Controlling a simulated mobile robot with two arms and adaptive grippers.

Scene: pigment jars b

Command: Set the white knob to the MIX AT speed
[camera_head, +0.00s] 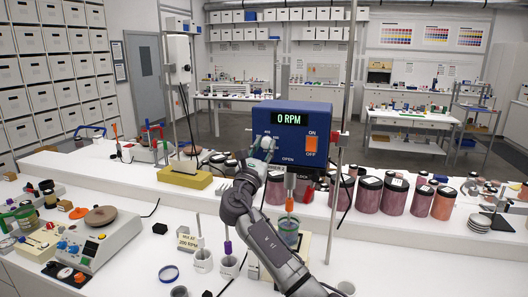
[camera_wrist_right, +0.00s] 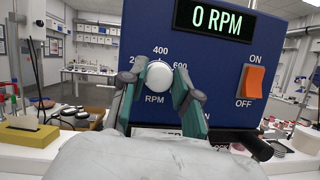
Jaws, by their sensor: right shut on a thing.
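The white knob (camera_wrist_right: 158,75) sits on the blue front of the stirrer box (camera_head: 303,118), with 400 and 600 printed around it and RPM below. The display (camera_head: 289,121) reads 0 RPM. My right gripper (camera_wrist_right: 163,84) is shut on the knob, one finger on each side; in the head view my right gripper (camera_head: 265,149) reaches up to the box front. The knob's pointer cannot be made out. A small card (camera_head: 188,242) on the bench reads MIX AT 200 RPM. My left gripper is not in view.
An orange ON/OFF rocker switch (camera_wrist_right: 250,82) is right of the knob. Below the box stands a cup with green contents (camera_head: 288,231) under the stirring shaft. Several dark-lidded pigment jars (camera_head: 394,195) line the shelf at right. White cups (camera_head: 202,261) stand near my right arm.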

